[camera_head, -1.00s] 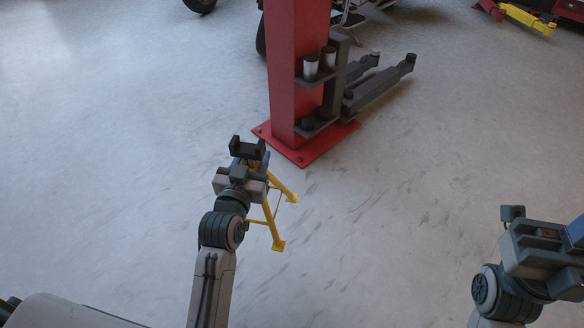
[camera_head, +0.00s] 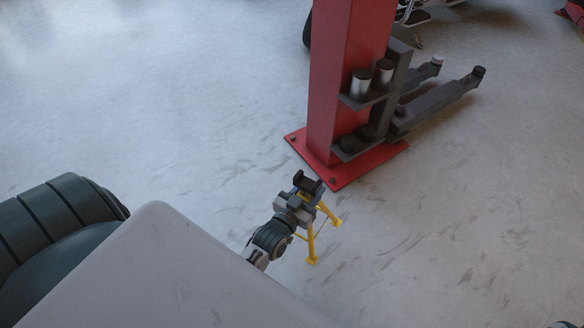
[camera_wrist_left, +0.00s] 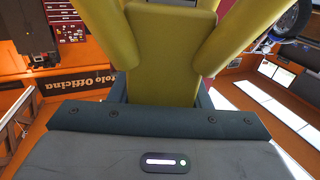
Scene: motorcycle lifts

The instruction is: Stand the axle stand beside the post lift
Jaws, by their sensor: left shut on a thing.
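My left gripper (camera_head: 302,200) is shut on the yellow axle stand (camera_head: 311,246), gripping it just below its dark saddle top. The stand is upright or nearly so, with two yellow legs showing; whether its feet touch the floor I cannot tell. In the left wrist view the yellow stand (camera_wrist_left: 172,55) fills the upper middle, in front of the gripper body. The red post lift (camera_head: 335,90) stands just beyond and right of the stand, and its red base plate (camera_head: 372,167) is close to the saddle in the picture. My right gripper is out of view.
The lift's dark arms (camera_head: 437,104) reach to the right, and a bracket holds several cylindrical adapters (camera_head: 361,83). A wheeled vehicle is partly visible behind the post. The grey floor (camera_head: 460,230) is clear to the right and front. My own arm hides the lower left.

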